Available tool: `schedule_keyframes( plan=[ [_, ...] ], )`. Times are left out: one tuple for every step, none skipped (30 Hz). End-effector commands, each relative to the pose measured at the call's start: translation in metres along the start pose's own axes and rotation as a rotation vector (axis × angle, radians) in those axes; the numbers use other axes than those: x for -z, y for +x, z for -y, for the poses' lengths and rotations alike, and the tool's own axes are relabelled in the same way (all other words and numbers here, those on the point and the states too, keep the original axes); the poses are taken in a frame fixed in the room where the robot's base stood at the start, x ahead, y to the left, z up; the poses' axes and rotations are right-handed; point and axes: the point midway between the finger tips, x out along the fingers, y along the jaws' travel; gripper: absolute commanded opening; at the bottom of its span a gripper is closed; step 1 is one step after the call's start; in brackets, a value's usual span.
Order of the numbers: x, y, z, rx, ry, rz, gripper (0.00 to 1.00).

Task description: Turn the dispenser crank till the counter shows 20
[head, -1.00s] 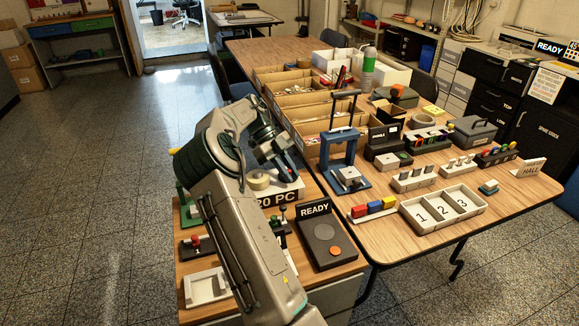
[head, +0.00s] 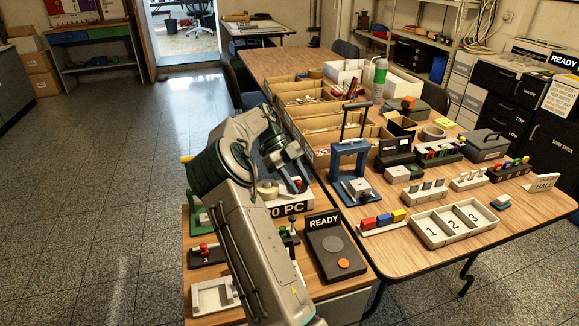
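A white box with a label (head: 290,209) stands on the small front bench; "0 PC" is readable, its left part hidden by my arm. A pale roll (head: 268,190) shows at the box's top left. My gripper (head: 299,184) hangs just above and behind the label, pointing down to the right; its fingers are too small to tell open from shut. No crank or counter can be made out clearly; my arm covers much of this bench. A dark device marked READY (head: 322,221) with an orange disc (head: 344,264) sits right of my arm.
A blue press-like frame (head: 349,165) stands behind the READY device. A white frame (head: 213,296) lies front left. The floor at left is open.

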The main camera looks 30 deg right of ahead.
Motion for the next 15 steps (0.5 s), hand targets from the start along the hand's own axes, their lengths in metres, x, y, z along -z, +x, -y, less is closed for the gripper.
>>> schedule_keyframes(
  plan=[
    [0.000,-0.004,0.001,0.001,0.000,0.001,0.38],
    [0.000,-0.007,0.001,0.001,0.000,0.001,0.38],
    [0.000,-0.012,0.001,0.002,0.001,0.002,0.38],
    [0.001,-0.015,0.001,0.001,0.001,0.001,0.38],
    [0.000,-0.020,0.001,0.003,0.001,0.002,0.38],
    [0.001,-0.025,0.001,0.002,0.000,0.001,0.38],
    [0.001,-0.030,0.001,0.003,0.001,0.001,0.38],
    [0.001,-0.034,0.001,0.003,0.001,0.002,0.38],
    [0.001,-0.040,0.001,0.003,0.001,0.002,0.38],
    [0.001,-0.043,0.001,0.002,0.001,0.001,0.38],
    [0.001,-0.047,0.001,0.003,0.001,0.001,0.38],
    [0.001,-0.052,0.001,0.003,0.001,0.001,0.38],
    [0.002,-0.058,0.001,0.003,0.001,0.001,0.38],
    [0.003,-0.063,0.001,0.003,0.000,0.000,0.38],
    [0.003,-0.069,0.001,0.002,0.000,0.000,0.38]
  ],
)
